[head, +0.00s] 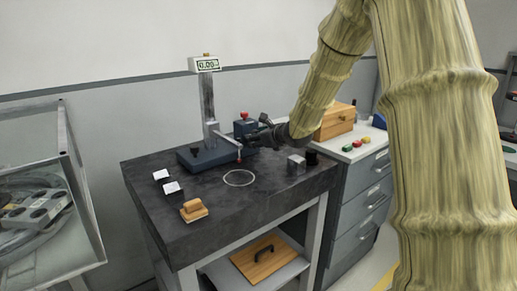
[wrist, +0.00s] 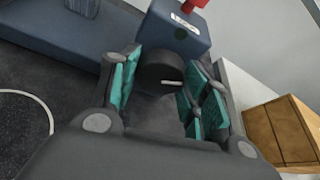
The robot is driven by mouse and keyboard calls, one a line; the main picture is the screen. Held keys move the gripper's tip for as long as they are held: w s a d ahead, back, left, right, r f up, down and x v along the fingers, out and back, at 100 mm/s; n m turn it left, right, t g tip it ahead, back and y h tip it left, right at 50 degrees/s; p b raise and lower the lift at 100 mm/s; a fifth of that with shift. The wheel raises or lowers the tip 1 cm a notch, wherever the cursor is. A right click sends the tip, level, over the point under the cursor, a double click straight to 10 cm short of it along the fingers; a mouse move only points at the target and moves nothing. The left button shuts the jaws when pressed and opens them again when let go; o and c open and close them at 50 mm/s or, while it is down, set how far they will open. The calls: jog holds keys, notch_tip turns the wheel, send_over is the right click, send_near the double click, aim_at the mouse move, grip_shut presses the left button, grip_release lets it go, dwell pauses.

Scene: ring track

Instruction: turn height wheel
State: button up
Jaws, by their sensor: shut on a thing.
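The height wheel (wrist: 160,72) is a dark round knob with a white mark, on the front of a blue housing (wrist: 183,30). In the wrist view my gripper (wrist: 163,88) has its teal-padded fingers on both sides of the wheel and is shut on it. In the head view my gripper (head: 262,136) reaches in from the right to the blue housing (head: 243,127), which has a red knob (head: 244,115); the wheel is hidden there. Beside it stands a grey column (head: 208,103) on a blue base (head: 205,157), topped by a display (head: 207,64) with green digits, apparently 0.00.
The dark table (head: 230,205) carries a white ring mark (head: 239,178), small blocks (head: 173,190), a wooden piece (head: 194,210) and a metal cube (head: 296,165). A wooden box (head: 335,120) stands right on a drawer cabinet. A glass-sided case (head: 45,190) is left.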

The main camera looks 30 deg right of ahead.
jog(key=shift+f+n+h+b, duration=0.4)
jog(key=shift+n+b, duration=0.1)
jog(key=shift+b, duration=1.75)
jog(key=shift+a+r+n+b, duration=0.1)
jog(key=shift+r+n+b, duration=0.3)
jog(key=shift+b, duration=1.35)
jog(key=shift+f, duration=0.1)
jog(key=o, duration=1)
jog(key=shift+s, duration=0.2)
jog(key=v, duration=1.1)
jog(key=shift+s+a, duration=0.2)
jog(key=shift+s, duration=0.2)
